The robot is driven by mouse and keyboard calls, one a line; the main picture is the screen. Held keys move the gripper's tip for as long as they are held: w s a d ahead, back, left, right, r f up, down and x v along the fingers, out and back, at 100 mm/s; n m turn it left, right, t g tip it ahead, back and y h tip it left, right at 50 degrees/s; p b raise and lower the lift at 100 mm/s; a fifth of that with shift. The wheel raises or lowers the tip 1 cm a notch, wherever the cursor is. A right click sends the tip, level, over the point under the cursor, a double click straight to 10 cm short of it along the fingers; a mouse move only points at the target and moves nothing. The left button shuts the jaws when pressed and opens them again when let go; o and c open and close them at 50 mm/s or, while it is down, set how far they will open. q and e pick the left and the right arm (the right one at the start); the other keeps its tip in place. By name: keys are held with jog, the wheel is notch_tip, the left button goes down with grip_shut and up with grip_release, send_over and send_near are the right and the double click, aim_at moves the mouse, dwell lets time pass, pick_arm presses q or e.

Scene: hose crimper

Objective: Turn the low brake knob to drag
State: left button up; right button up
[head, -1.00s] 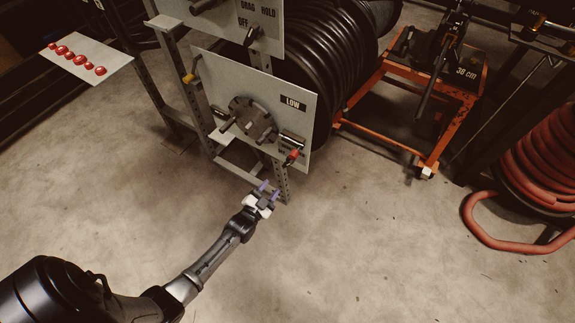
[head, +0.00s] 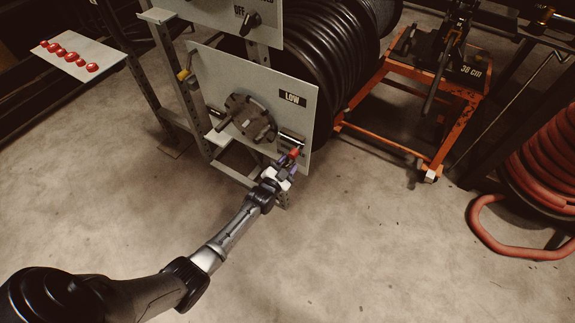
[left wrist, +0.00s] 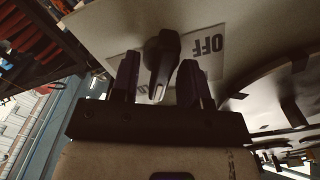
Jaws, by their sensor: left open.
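My left gripper (head: 287,163) is at the lower right corner of the lower grey panel, marked LOW (head: 292,98). In the left wrist view its two dark fingers (left wrist: 158,78) are open. A black knob (left wrist: 161,55) with a pale pointer tip shows between them, with a gap visible on each side. An OFF label (left wrist: 206,45) is beside the knob, upside down in this view. Other dial marks are mostly hidden by the fingers. In the head view a small red part (head: 294,152) shows at the fingertips, and the knob there is largely covered.
A round dark hub with pegs (head: 250,118) sits on the lower panel, left of my gripper. A second black knob (head: 250,22) is on the upper panel. A black hose reel (head: 305,50) is behind. An orange stand (head: 440,150) is to the right. The floor in front is clear.

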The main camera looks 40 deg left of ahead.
pick_arm(q)
jog(key=shift+c, duration=0.3)
jog(key=c, duration=0.5)
jog(key=shift+c, duration=0.2)
jog(key=shift+r+n+p, duration=0.1)
jog(key=shift+n+p, duration=0.6)
jog(key=shift+n, duration=0.5)
jog(key=n+p, duration=0.1)
jog(key=n, duration=0.1)
jog(key=shift+a+n, duration=0.15)
jog(key=shift+n, duration=0.25)
jog(key=n, duration=0.3)
jog(key=shift+a, duration=0.1)
jog(key=shift+s+a+n, duration=0.1)
jog(key=shift+n, duration=1.6)
